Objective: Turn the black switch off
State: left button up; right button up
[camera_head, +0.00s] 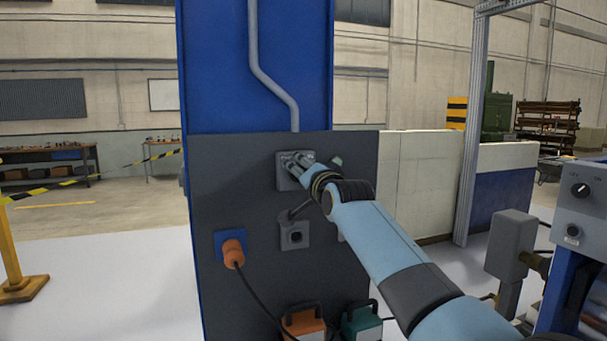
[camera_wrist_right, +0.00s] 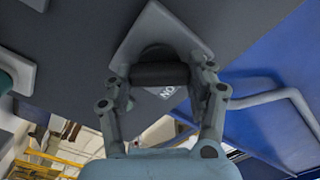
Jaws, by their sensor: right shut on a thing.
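The black switch (camera_wrist_right: 160,74) is a dark, bar-like knob on a light grey square plate (camera_wrist_right: 158,30) in the right wrist view. My right gripper (camera_wrist_right: 164,80) is shut on it, with one finger at each end of the bar. In the head view the plate (camera_head: 281,184) is on the dark grey panel, and my right gripper (camera_head: 297,162) covers the knob. My left gripper is in neither view.
The dark panel (camera_head: 215,180) stands before a blue column (camera_head: 225,70). Below the switch are a grey box (camera_head: 294,236) and an orange plug (camera_head: 232,252) in a blue socket. Orange (camera_head: 303,322) and green (camera_head: 362,322) cases stand at the bottom. A control box (camera_head: 585,200) is at right.

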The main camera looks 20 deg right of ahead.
jog(key=shift+f+n, duration=0.25)
jog(key=shift+n, duration=0.35)
jog(key=o, duration=1)
jog(key=shift+o, duration=0.9)
jog(key=shift+r, duration=0.2)
jog(key=s, duration=1.2)
jog(key=shift+d, duration=0.15)
